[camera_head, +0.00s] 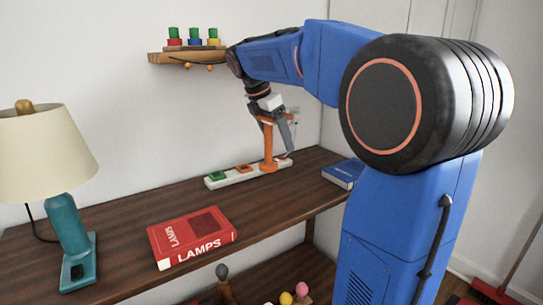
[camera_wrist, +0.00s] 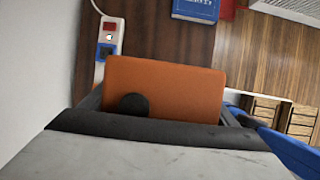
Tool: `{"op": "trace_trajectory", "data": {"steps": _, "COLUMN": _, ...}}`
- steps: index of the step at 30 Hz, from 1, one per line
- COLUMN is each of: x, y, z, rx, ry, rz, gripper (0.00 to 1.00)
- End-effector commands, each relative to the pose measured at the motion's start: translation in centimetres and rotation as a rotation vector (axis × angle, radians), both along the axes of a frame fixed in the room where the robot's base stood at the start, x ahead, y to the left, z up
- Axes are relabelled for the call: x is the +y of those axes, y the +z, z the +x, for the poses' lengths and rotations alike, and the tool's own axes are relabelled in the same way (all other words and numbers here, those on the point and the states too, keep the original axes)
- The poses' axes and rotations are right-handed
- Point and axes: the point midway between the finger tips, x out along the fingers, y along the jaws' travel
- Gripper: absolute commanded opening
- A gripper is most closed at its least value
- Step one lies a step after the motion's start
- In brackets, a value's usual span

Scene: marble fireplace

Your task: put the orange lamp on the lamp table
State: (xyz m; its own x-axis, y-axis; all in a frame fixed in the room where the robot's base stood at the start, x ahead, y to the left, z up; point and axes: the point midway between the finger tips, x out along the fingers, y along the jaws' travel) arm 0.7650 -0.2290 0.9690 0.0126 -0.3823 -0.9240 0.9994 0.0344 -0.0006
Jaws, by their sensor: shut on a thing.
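My gripper (camera_head: 278,122) is shut on an orange object that I take for the orange lamp (camera_head: 268,147); no shade shows on it. In the head view it is a slim upright orange post over the far part of the table, its lower end by a white strip. I cannot tell whether it touches the strip or table. In the wrist view a broad orange face (camera_wrist: 185,85) with a black round spot fills the space between the jaws. The dark wooden table (camera_head: 130,215) stretches below; I cannot tell whether it is the lamp table.
The white strip (camera_head: 225,179) has coloured square sockets. A teal lamp (camera_head: 68,225) with a cream shade stands at left. A red book (camera_head: 190,238) lies at the front, a blue book (camera_head: 343,172) at right. A wall shelf (camera_head: 185,57) holds coloured blocks.

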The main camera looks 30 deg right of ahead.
Motion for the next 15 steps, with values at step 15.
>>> {"op": "trace_trajectory", "data": {"steps": 15, "x": 0.1, "y": -2.8, "z": 2.3, "rx": 0.001, "ry": 0.0, "rz": 0.0, "gripper": 0.34}}
